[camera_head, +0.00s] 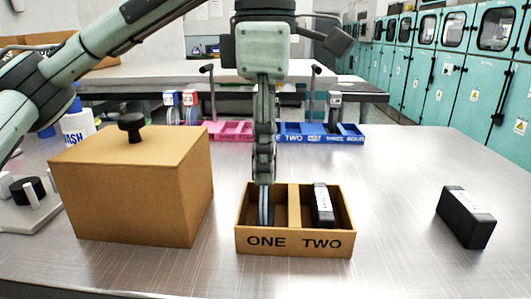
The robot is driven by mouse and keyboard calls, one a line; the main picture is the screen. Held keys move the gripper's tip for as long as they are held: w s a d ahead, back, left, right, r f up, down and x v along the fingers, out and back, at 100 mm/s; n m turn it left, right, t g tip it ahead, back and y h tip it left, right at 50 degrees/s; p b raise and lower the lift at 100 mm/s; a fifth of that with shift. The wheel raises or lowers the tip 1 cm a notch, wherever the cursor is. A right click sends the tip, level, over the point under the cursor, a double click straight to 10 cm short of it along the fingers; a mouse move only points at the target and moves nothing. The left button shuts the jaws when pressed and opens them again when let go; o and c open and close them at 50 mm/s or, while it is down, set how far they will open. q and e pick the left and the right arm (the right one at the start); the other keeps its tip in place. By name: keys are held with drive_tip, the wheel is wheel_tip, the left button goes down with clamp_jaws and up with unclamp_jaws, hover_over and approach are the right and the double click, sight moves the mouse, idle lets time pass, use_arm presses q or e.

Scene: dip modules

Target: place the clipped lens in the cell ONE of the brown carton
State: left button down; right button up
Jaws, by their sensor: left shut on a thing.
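The brown carton (293,244) stands on the metal table with two cells marked ONE and TWO on its front. My left gripper (265,183) points straight down over cell ONE, on the left, and is shut on a thin bluish-grey piece, the clipped lens (265,208). The lens reaches down inside cell ONE. Its lower end is hidden by the front wall, so I cannot tell whether it touches the floor. A black module (323,205) with a white face leans in cell TWO. My right gripper is not in view.
A large brown box (130,195) with a black knob stands close at left. Another black module (465,218) lies at right. Pink (231,138) and blue (320,140) trays sit behind. The table between carton and right module is clear.

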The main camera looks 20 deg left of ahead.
use_arm(q)
drive_tip(key=shift+f, duration=0.15)
drive_tip(key=c, duration=1.1)
unclamp_jaws()
drive_tip(key=shift+c, duration=0.2)
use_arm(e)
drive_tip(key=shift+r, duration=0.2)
use_arm(q)
drive_tip(key=shift+r, duration=0.2)
drive_tip(key=shift+r, duration=0.3)
wheel_tip(320, 180, up, 11)
drive_tip(key=p, duration=0.2)
drive_tip(key=shift+r, duration=0.2)
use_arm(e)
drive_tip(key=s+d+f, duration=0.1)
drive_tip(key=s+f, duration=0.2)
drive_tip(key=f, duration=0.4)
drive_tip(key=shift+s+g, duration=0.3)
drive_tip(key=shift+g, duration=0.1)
